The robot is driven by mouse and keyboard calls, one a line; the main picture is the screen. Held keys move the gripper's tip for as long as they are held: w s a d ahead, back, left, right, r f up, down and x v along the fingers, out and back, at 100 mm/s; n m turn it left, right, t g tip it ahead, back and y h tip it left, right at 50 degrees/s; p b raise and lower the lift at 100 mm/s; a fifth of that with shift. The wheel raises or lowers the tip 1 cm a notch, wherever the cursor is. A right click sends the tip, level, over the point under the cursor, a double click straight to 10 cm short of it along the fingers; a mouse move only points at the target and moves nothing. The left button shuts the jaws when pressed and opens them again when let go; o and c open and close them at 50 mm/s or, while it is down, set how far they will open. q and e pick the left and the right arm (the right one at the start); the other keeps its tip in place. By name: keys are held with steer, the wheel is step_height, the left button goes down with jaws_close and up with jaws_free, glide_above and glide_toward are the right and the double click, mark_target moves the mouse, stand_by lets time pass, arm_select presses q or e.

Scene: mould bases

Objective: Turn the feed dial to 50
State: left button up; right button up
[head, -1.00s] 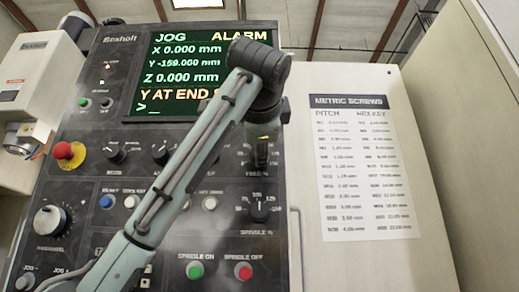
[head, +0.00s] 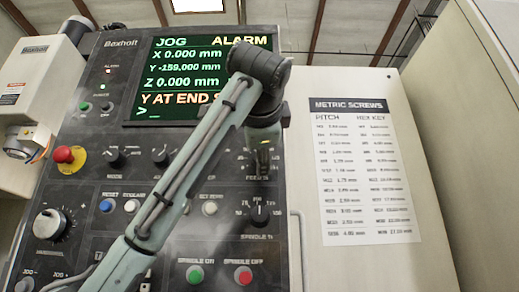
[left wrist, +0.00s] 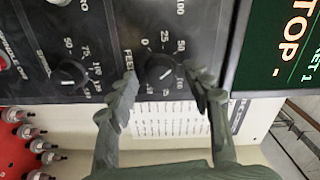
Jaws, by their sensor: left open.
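The feed dial (left wrist: 160,69) is a round black knob with a pale pointer mark, on the dark panel with a printed scale around it. I cannot read its setting surely. My left gripper (left wrist: 163,84) is open, with one finger on each side of the feed dial in the left wrist view. I see a gap on both sides; contact is not clear. In the head view my left gripper (head: 263,170) is at the feed position and hides most of that dial. My right gripper is in neither view.
The spindle dial (head: 259,215) sits just below my left gripper and also shows in the left wrist view (left wrist: 70,74). A red stop button (head: 66,156), a handwheel (head: 50,224) and several push buttons are on the panel. The screen (head: 188,78) reads JOG, ALARM.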

arm_select(q)
steer(key=s, duration=1.2)
stand_by(0.5)
